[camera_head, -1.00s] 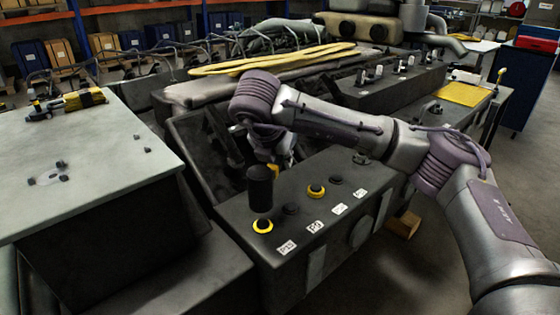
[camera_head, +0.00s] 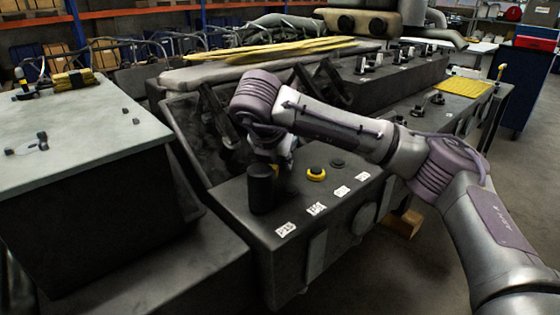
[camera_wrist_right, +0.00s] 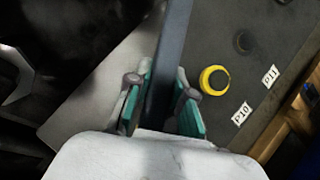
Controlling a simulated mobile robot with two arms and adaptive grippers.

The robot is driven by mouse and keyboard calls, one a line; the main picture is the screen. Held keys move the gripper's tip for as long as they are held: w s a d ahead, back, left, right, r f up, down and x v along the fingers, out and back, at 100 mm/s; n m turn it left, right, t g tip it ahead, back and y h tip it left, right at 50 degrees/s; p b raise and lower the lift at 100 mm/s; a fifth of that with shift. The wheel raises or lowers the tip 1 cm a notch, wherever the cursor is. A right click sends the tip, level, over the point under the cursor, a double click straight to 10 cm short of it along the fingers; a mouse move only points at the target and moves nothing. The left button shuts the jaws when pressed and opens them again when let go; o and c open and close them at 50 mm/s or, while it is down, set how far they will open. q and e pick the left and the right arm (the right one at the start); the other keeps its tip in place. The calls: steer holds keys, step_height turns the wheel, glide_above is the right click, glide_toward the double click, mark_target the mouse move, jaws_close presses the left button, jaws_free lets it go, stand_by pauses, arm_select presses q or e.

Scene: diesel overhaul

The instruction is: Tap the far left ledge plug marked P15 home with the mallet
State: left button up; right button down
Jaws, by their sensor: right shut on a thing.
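My right gripper (camera_wrist_right: 160,108) is shut on the mallet's dark handle (camera_wrist_right: 166,65) in the right wrist view. In the head view the mallet's black cylindrical head (camera_head: 261,190) stands upright over the near left end of the ledge (camera_head: 240,212), beside the P15 label (camera_head: 285,229). The plug at P15 is hidden behind the mallet head, so I cannot tell whether they touch or how deep it sits. Another plug with a yellow ring (camera_head: 316,174) is farther along the ledge; it also shows in the right wrist view (camera_wrist_right: 214,80). My left gripper is not in view.
A dark round plug or hole (camera_head: 338,163) lies beyond the second yellow-ringed plug. A grey-topped table (camera_head: 80,135) with small parts stands at left. Engine parts and a long yellow object (camera_head: 270,48) lie behind the ledge. A wooden block (camera_head: 403,224) is on the floor at right.

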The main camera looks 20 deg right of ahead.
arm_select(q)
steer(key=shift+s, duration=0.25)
arm_select(e)
steer(key=shift+a+f, duration=0.1)
steer(key=shift+f, duration=0.2)
steer(key=shift+r, duration=0.35)
arm_select(q)
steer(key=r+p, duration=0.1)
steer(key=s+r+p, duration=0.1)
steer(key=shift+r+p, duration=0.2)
steer(key=shift+p, duration=0.2)
arm_select(e)
step_height(320, 180, up, 7)
steer(key=shift+a+f, duration=0.1)
steer(key=shift+f, duration=0.1)
